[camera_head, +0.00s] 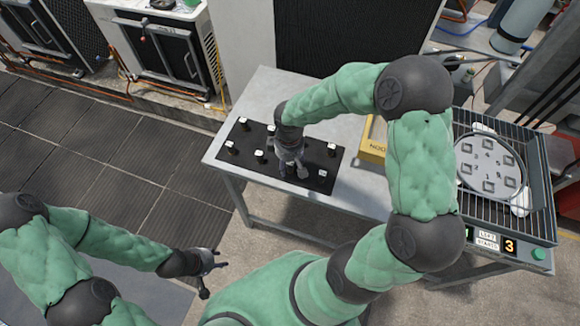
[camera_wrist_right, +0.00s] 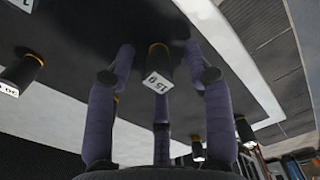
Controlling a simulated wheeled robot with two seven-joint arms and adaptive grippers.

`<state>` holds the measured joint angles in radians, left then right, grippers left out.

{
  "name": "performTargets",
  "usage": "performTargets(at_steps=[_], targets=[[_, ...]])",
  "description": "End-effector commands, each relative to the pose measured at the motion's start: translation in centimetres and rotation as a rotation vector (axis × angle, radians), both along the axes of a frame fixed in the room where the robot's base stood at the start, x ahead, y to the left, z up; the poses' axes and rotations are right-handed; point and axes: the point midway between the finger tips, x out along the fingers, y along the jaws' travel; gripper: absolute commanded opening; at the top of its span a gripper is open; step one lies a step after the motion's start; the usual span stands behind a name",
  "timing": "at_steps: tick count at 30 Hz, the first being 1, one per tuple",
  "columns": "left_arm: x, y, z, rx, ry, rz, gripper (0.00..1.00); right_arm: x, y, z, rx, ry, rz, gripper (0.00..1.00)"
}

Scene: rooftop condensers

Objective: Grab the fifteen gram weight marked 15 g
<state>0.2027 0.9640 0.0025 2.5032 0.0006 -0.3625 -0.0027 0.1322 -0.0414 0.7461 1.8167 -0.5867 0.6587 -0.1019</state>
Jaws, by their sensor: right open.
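The weight marked 15 g (camera_wrist_right: 158,66) is a small black block with a yellow band and a white labelled face. In the right wrist view it shows between the spread fingers of my right gripper (camera_wrist_right: 160,62); I see no clear contact. In the head view my right gripper (camera_head: 289,166) is over the black mat (camera_head: 325,152) on the grey table, and the 15 g weight is not clearly visible there. My left gripper (camera_head: 207,272) is low, away from the table; its jaw state is unclear.
Several other similar weights stand on the mat, such as one at its right (camera_head: 322,174) and one at its left (camera_head: 229,146). A yellow box (camera_head: 373,140) and a wire-rimmed tray unit with a round plate (camera_head: 487,167) are to the right. The table's front left is bare.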

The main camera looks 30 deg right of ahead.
Motion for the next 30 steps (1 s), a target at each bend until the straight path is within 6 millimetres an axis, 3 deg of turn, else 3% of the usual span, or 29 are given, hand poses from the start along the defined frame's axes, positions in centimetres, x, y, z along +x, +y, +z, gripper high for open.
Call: performTargets(at_steps=[2, 7, 22, 30], targets=[[0.0, 0.0, 0.1, 0.000, 0.000, 0.000, 0.40, 0.0, 0.0, 0.1, 0.000, 0.000, 0.000, 0.52], [0.0, 0.0, 0.1, 0.000, 0.000, 0.000, 0.40, 0.0, 0.0, 0.1, 0.000, 0.000, 0.000, 0.11], [0.0, 0.0, 0.2, 0.000, 0.000, 0.000, 0.40, 0.0, 0.0, 0.5, 0.000, -0.001, 0.000, 0.09], [0.0, 0.0, 1.2, 0.000, 0.000, 0.000, 0.40, 0.1, 0.0, 3.4, -0.002, -0.003, 0.000, 0.09]])
